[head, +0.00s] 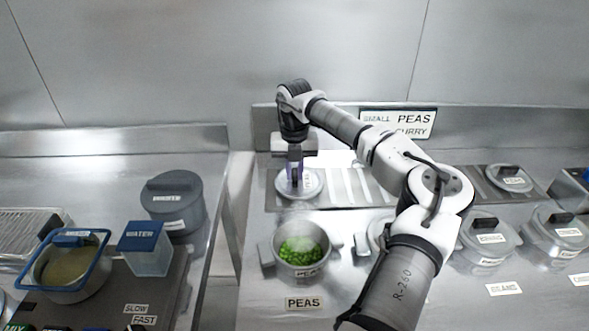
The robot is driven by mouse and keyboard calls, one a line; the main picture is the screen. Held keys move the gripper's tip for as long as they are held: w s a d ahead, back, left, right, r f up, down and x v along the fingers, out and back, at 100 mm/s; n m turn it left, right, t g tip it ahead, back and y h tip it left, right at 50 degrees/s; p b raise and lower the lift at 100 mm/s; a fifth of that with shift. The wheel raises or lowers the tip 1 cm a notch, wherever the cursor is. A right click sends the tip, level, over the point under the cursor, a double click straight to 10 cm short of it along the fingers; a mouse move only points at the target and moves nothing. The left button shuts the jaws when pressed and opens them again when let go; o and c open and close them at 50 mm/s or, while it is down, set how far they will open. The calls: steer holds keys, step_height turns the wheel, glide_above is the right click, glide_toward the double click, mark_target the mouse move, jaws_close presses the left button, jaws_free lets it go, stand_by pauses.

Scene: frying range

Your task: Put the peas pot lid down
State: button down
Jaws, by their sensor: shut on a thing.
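The peas pot (301,252) stands uncovered on the counter, with green peas showing inside, behind a PEAS label. The grey round lid (311,186) is just behind it, at the left end of the ribbed metal rack (350,187). My gripper (295,176) points straight down and is shut on the lid's handle, which the fingers mostly hide. The lid looks level and at or very near the rack; I cannot tell whether it touches.
Another lid (509,178) lies at the rack's right end. Lidded pots (487,240) stand at the right, partly behind my arm. The rack's middle is bare.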

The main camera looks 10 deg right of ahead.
mark_target(295, 173)
steer(key=c, duration=1.4)
jaws_free()
steer(key=shift+f, duration=0.15)
step_height(295, 173, up, 12)
steer(key=shift+r+b, duration=0.2)
steer(key=shift+b, duration=0.95)
